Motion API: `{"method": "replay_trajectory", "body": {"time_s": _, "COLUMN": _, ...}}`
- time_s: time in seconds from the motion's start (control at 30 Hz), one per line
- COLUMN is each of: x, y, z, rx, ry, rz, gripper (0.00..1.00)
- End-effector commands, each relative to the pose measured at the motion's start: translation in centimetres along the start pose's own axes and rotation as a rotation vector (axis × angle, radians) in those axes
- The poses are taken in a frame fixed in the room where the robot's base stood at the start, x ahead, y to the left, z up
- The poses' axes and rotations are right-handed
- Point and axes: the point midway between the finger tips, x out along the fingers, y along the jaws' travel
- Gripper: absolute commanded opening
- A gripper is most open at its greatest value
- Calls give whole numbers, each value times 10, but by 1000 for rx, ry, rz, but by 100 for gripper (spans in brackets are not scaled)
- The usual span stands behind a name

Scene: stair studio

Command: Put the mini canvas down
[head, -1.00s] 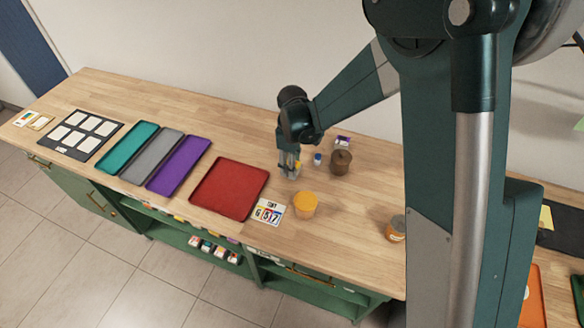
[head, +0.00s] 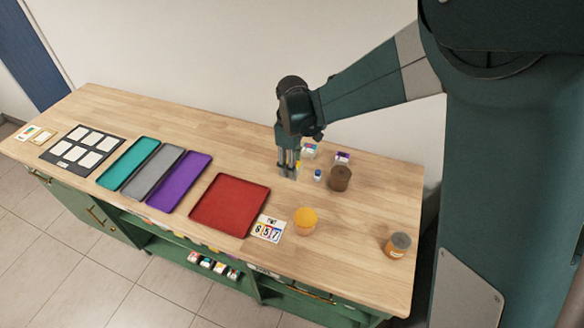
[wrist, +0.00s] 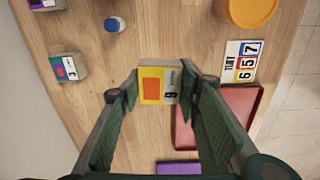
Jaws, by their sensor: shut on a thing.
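The mini canvas appears to be the small block with a yellow face and an orange patch (wrist: 151,88) in the wrist view. My gripper (wrist: 158,92) is shut on it, one finger on each side. In the head view my gripper (head: 288,174) points down over the wooden counter, behind the red tray and left of the brown jar. Only a sliver of yellow shows at its fingers there. I cannot tell whether the block touches the counter.
Near the gripper are a teal-fronted box (head: 310,151), a purple box (head: 342,158), a small blue-capped bottle (head: 318,174) and the brown jar (head: 340,179). The red tray (head: 230,203), number card (head: 268,229) and orange-lidded tub (head: 305,221) lie in front. Bare counter shows right of the tub.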

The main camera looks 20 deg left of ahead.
Motion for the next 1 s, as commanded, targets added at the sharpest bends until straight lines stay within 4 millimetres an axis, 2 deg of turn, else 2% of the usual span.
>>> {"method": "replay_trajectory", "body": {"time_s": 0.67, "x": -1, "y": 0, "z": 0, "rx": 0, "ry": 0, "rz": 0, "gripper": 22}}
{"method": "replay_trajectory", "body": {"time_s": 0.87, "x": -13, "y": 0, "z": 0, "rx": 0, "ry": 0, "rz": 0, "gripper": 22}}
{"method": "replay_trajectory", "body": {"time_s": 1.0, "x": -32, "y": 0, "z": 0, "rx": 0, "ry": 0, "rz": 0, "gripper": 22}}
